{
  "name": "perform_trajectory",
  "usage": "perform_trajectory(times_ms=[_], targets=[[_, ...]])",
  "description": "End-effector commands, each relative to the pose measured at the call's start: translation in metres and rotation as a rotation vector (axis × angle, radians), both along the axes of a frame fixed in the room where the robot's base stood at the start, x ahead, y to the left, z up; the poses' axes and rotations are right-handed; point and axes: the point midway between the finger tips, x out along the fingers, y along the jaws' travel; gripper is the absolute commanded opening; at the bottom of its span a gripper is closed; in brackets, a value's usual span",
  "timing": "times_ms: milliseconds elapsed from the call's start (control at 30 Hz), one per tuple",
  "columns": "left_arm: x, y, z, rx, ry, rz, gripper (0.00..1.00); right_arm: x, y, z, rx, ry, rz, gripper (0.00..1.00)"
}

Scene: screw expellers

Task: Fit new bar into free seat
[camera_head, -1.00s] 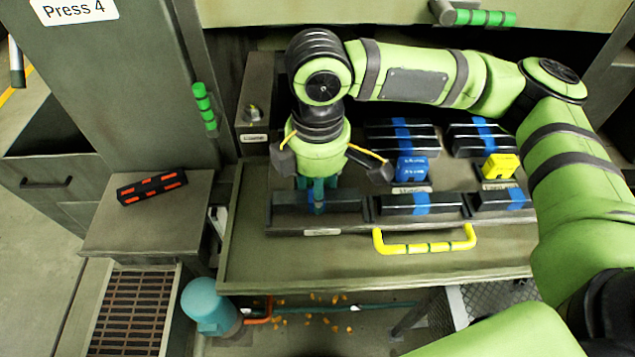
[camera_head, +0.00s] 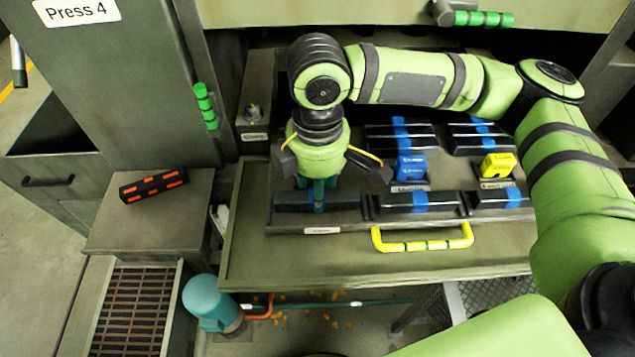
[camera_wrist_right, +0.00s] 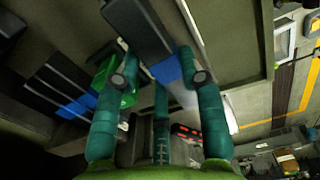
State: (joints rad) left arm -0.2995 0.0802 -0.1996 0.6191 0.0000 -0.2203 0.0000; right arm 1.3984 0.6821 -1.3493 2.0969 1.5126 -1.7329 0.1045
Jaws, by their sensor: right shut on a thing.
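My right gripper (camera_head: 318,196) points down over the front left compartment of the tray on the drawer. It is shut on a dark bar with a blue band (camera_head: 340,201), which also shows between the fingers in the right wrist view (camera_wrist_right: 140,27). I cannot tell whether the bar is lifted clear of the tray. Other dark bars with blue bands lie in the front middle (camera_head: 396,204) and further back (camera_head: 378,137). A black bar with orange marks (camera_head: 153,186) lies on a ledge at the left. No free seat is clearly visible. My left gripper is not in view.
The tray holds a blue block (camera_head: 411,167) and a yellow block (camera_head: 497,165). A yellow handle (camera_head: 423,246) is at the tray's front. A press column with a green handle (camera_head: 206,105) stands left. A floor grate (camera_head: 130,310) and teal cylinder (camera_head: 212,302) are below.

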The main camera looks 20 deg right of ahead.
Motion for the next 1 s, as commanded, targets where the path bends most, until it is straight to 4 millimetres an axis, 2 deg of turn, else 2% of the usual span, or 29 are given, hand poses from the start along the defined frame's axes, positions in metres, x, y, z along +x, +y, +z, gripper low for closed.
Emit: perform_trajectory(times_ms=[1000], targets=[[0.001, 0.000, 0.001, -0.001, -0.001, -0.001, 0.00, 0.000, 0.000, -0.013, 0.002, -0.002, 0.000, 0.00]])
